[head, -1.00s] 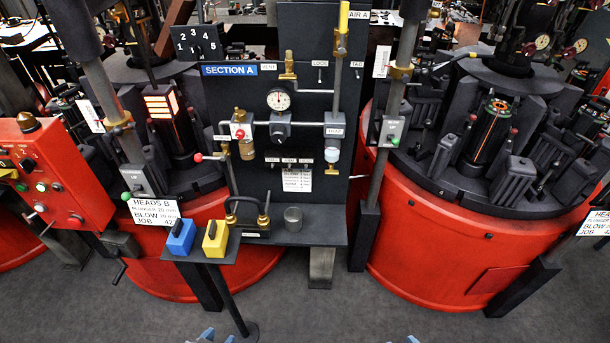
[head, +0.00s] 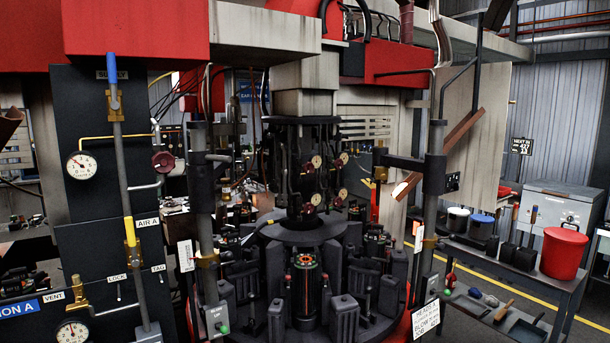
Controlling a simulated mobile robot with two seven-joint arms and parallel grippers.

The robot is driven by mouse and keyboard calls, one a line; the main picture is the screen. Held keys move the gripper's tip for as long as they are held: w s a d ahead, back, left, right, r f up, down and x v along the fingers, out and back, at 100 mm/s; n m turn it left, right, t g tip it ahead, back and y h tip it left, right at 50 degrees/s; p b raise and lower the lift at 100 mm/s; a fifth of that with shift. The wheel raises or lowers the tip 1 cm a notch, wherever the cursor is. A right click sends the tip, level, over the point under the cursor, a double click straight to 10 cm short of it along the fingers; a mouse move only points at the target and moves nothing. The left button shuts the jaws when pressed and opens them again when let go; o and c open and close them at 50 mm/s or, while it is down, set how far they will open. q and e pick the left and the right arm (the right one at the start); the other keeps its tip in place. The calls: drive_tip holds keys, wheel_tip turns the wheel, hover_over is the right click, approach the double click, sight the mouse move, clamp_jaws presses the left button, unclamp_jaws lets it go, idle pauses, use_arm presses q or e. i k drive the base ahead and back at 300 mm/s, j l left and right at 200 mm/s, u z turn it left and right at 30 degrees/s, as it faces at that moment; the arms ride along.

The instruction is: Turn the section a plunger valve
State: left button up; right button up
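The dark section A panel (head: 85,215) stands at the left, and its blue sign (head: 18,309) is cut off by the left edge. On its vertical pipe, a yellow lever (head: 130,231) stands in line with the pipe beside the AIR A label. Higher up, a blue lever (head: 113,82) sits under a partly readable supply label. A brass valve (head: 78,294) is by the VENT label. No valve with a readable plunger label shows. Neither of my grippers is in view.
A rotary mould machine (head: 310,240) fills the middle, with upright posts on both sides. A shelf (head: 540,285) at the right holds a red bucket (head: 563,252), pots and tools. Red and cream beams cross overhead. Floor with a yellow line shows at the right.

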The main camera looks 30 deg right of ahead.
sight(338, 164)
drive_tip(key=z, duration=1.3)
